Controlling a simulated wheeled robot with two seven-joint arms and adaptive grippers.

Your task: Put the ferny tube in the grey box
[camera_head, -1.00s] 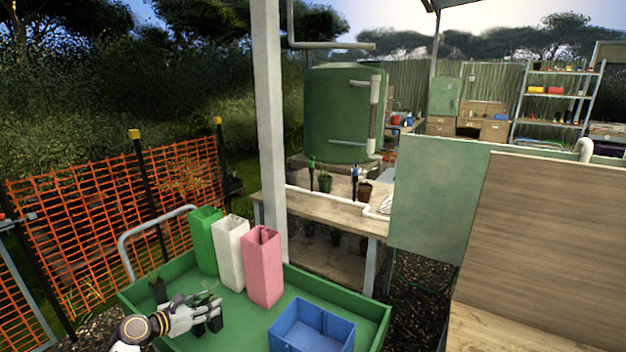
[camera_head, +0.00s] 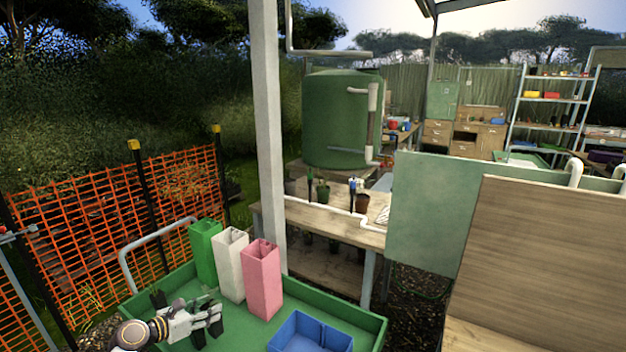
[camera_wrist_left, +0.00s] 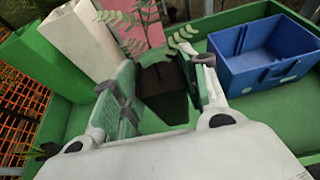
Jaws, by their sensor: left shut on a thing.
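The ferny tube (camera_wrist_left: 163,82) is a small dark pot with thin green fronds (camera_wrist_left: 126,24) in the left wrist view. My left gripper (camera_wrist_left: 165,92) is shut on it, with one finger on either side. In the head view my left gripper (camera_head: 208,318) is over the left part of the green tray, and the tube in it is hard to make out. I see no grey box in either view. My right gripper is not in view.
The green tray (camera_head: 362,320) holds tall green (camera_head: 205,252), white (camera_head: 231,264) and pink (camera_head: 262,282) boxes, plus a low blue box (camera_head: 311,340). Another dark plant pot (camera_head: 158,299) is behind my left gripper. A white post (camera_head: 270,150) rises behind the tray.

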